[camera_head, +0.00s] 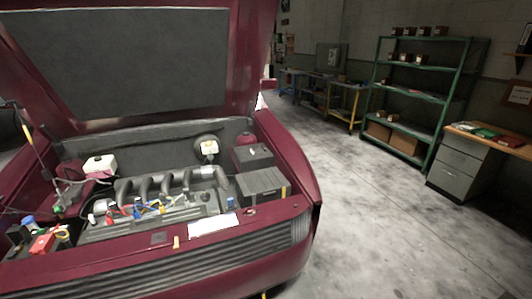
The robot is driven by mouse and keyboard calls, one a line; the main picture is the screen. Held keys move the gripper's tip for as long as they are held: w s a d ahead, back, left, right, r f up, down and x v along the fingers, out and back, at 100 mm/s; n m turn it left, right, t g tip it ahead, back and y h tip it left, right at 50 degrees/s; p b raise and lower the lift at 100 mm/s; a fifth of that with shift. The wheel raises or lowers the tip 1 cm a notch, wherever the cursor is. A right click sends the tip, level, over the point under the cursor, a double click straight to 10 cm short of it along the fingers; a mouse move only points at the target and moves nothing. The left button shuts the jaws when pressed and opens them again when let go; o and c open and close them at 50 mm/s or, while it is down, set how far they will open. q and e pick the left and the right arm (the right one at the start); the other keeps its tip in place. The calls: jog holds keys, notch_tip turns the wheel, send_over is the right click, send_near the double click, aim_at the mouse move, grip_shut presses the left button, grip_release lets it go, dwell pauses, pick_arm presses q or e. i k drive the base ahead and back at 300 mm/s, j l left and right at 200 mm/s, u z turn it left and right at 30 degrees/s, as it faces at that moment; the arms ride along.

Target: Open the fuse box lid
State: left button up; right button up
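The open engine bay of a dark red car fills the left half of the view. At its right side sit two dark boxes. The nearer, larger grey-black box (262,184) has a flat top that looks closed. I cannot tell for sure which of the two is the fuse box. Neither of my grippers shows in this view, and nothing is seen touching the boxes.
The raised hood (120,65) hangs over the bay. The engine (150,210) with its pipes fills the middle, and a red-capped part (42,243) sits at left. The front grille (190,275) edges the bay. Open floor (400,240) lies right, before green shelves (418,90) and a drawer desk (460,165).

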aim_at(247, 157)
jog(key=i+l+u, duration=0.1)
jog(key=i+l, duration=0.15)
jog(key=l, duration=0.15)
jog(key=i+l+u, duration=0.1)
jog(key=l, duration=0.35)
jog(key=i+l+u, duration=0.1)
jog(key=i+l, duration=0.2)
jog(key=l, duration=0.15)
jog(key=i+l, duration=0.15)
jog(key=l, duration=0.35)
jog(key=i+l+u, duration=0.15)
jog(key=l, duration=0.3)
jog(key=i+l+u, duration=0.1)
jog(key=l, duration=0.4)
jog(key=i+l+u, duration=0.1)
jog(key=i+l, duration=0.15)
jog(key=l, duration=0.25)
jog(key=i+l+u, duration=0.1)
jog(key=l, duration=0.4)
